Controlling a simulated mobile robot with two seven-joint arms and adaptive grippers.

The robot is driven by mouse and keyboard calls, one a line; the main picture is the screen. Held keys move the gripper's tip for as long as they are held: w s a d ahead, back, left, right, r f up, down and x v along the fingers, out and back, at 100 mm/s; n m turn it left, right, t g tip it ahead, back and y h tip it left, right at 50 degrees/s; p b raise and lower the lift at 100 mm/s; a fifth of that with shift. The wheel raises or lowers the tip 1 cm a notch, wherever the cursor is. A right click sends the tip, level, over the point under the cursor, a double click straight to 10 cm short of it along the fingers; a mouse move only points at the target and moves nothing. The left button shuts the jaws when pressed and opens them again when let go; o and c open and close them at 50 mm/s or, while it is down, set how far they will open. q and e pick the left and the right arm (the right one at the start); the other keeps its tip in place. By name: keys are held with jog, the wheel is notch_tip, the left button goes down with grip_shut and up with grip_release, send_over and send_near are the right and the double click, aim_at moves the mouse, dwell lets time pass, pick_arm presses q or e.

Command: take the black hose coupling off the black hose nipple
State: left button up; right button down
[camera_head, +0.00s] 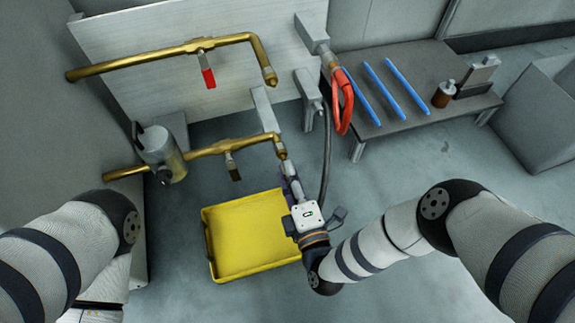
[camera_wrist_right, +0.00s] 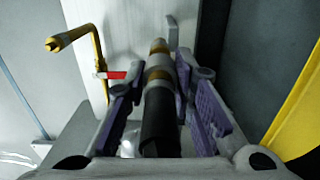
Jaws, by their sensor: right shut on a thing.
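My right gripper (camera_head: 290,182) is at the downturned end of the lower brass pipe (camera_head: 215,149), above the yellow crate's right edge. In the right wrist view its purple-padded fingers (camera_wrist_right: 158,88) are shut on the black hose coupling (camera_wrist_right: 158,66), a grey metal collar with a brass band and black hose behind it. The coupling is in line with the brass end of the black hose nipple (camera_wrist_right: 158,45). I cannot tell how far it sits on the nipple. The black hose (camera_head: 326,150) hangs from a grey bracket and runs down behind the gripper. My left gripper is not visible.
The upper brass pipe has a red valve handle (camera_head: 208,78). A red hose (camera_head: 343,105) hangs at the right of the panel. A yellow crate (camera_head: 207,250) stands below. A bench (camera_head: 400,125) holds blue rods and a brown bottle. A metal canister (camera_head: 160,150) is at left.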

jog(key=shift+p+v, duration=0.8)
jog(key=shift+v, duration=1.05)
